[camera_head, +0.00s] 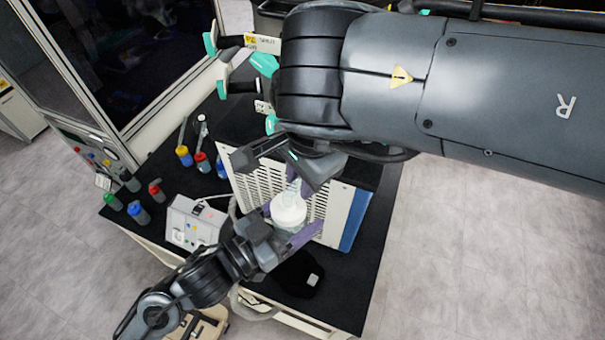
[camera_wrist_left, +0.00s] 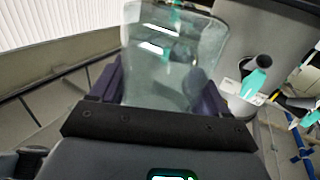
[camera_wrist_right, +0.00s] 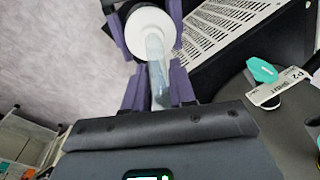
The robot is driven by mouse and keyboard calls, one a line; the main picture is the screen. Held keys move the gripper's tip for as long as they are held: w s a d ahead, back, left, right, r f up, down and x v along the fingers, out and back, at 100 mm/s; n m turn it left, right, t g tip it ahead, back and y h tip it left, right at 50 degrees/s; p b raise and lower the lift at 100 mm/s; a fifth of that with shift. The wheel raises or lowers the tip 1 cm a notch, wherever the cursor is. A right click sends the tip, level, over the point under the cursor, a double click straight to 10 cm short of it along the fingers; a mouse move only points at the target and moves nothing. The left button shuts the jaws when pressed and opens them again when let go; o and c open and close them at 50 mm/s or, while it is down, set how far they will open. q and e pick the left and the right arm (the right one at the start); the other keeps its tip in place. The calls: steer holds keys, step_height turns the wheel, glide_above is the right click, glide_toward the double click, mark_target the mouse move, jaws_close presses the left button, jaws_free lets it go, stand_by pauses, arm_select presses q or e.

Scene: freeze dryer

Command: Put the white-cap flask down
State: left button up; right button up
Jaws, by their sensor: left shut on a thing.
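The white-cap flask (camera_head: 289,212) is a clear glass flask with a round white cap and a narrow clear tube rising from the cap. My left gripper (camera_head: 292,236) is shut on its glass body; the left wrist view shows the glass (camera_wrist_left: 165,75) between the purple fingers. The flask's base is hidden in the head view. My right gripper (camera_head: 290,170) is just above the cap. In the right wrist view the white cap (camera_wrist_right: 150,32) and tube lie between its purple fingers (camera_wrist_right: 157,85); I cannot tell whether they touch the tube.
A vented white box (camera_head: 338,205) with a blue edge stands behind the flask. A small white device (camera_head: 192,225) is to the left. Several small colour-capped bottles (camera_head: 183,156) stand on the black tabletop (camera_head: 340,290). Teal-handled valves (camera_head: 222,88) project near my right arm. A dark object (camera_head: 298,275) lies in front.

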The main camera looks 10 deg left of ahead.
arm_select(q)
steer(key=shift+d, duration=0.1)
arm_select(e)
jaws_close()
arm_select(q)
steer(key=o, duration=1.2)
steer(key=shift+c, duration=0.2)
steer(key=shift+r, duration=0.1)
